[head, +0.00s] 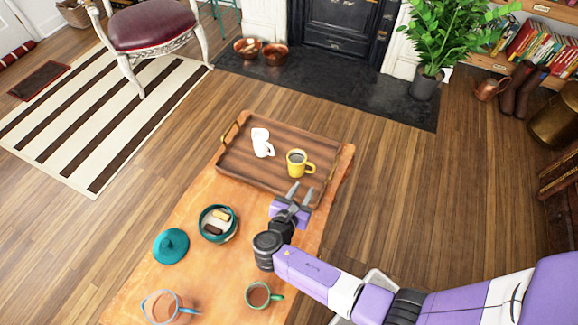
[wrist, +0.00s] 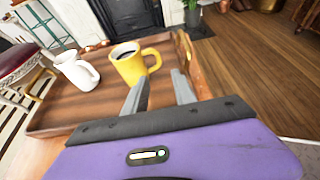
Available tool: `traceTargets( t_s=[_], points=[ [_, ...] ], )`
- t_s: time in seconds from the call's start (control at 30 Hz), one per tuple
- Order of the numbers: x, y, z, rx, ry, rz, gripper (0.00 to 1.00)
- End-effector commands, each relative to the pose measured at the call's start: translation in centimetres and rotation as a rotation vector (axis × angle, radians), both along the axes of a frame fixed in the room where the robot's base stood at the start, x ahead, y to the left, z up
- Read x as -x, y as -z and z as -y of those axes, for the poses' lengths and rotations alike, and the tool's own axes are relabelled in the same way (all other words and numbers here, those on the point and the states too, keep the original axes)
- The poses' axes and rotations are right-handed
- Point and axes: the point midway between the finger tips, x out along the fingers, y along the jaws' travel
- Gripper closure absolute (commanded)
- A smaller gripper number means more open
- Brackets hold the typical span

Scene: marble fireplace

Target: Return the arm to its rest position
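My gripper (head: 298,197) is at the near edge of a wooden tray (head: 235,158), with its fingers pointing toward the tray. In the wrist view the fingers of my gripper (wrist: 160,90) stand apart with nothing between them. A yellow mug (head: 297,164) with dark liquid stands upright on the tray, just beyond the fingertips; it also shows in the wrist view (wrist: 130,66). A white mug or small jug (head: 262,146) is on the tray to its left, and it shows in the wrist view (wrist: 76,71). My purple arm reaches in from the lower right.
The orange wooden table (head: 200,262) also holds a teal bowl (head: 231,234) with several small items, a teal lid (head: 171,246), a glass cup (head: 160,305) and a green-handled cup (head: 259,295). A red chair (head: 150,25) and a potted plant (head: 426,85) stand beyond. Floor right of the table is clear.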

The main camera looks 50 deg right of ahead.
Motion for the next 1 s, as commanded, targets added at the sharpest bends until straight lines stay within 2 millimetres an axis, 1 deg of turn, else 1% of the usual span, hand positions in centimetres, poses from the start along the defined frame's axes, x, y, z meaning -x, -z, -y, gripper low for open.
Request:
traceTargets(
  t_s=[0.33, 0.43, 0.47, 0.53, 0.57, 0.63, 0.7, 0.77, 0.8, 0.87, 0.9, 0.97, 1.0],
  points=[
    [-0.1, 0.0, 0.0, -0.008, 0.007, 0.022, 0.68],
    [-1.1, 0.6, -0.7, -0.069, -0.005, 0.101, 0.68],
    [-1.8, 0.7, -1.2, -0.107, -0.012, 0.141, 0.68],
    [-3.9, 0.6, -2.7, -0.229, -0.025, 0.266, 0.68],
    [-4.7, 0.6, -3.4, -0.29, -0.029, 0.322, 0.68],
    [-5.5, 0.7, -5.3, -0.442, -0.031, 0.444, 0.68],
    [-5.6, 0.6, -7.2, -0.6, -0.024, 0.556, 0.68],
    [-5.1, 0.3, -9.0, -0.745, -0.009, 0.65, 0.68],
    [-4.6, -0.1, -10.1, -0.843, 0.006, 0.713, 0.68],
    [-3.7, -1.0, -11.7, -0.988, 0.034, 0.8, 0.68],
    [-2.9, -1.8, -12.7, -1.085, 0.055, 0.857, 0.68],
    [-1.5, -3.3, -14.0, -1.229, 0.093, 0.941, 0.68],
    [-0.4, -4.5, -14.9, -1.324, 0.122, 0.993, 0.68]
  ],
)
